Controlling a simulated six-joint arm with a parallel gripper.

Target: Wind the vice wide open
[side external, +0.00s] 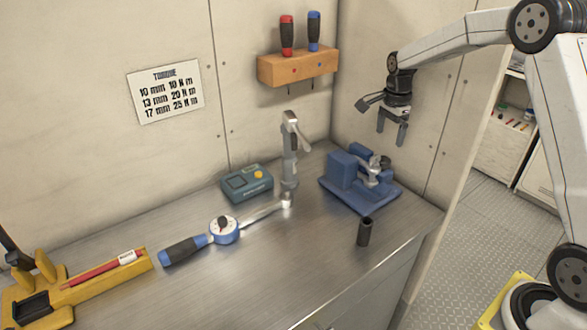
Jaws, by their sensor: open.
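The blue vice (343,174) stands on its base plate near the right end of the metal bench. A grey metal part sits between or beside its jaws, and a dark part shows at its far right side. I cannot tell how far apart its jaws are, and I cannot make out its handle clearly. My gripper (392,138) is open and empty. It hangs above and to the right of the vice, fingers pointing down, apart from it.
A dark socket (364,232) stands in front of the vice near the bench edge. A grey upright post (290,155), a teal box (247,183) and a blue-handled torque wrench (222,230) are to the left. A wooden screwdriver rack (297,67) hangs on the wall.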

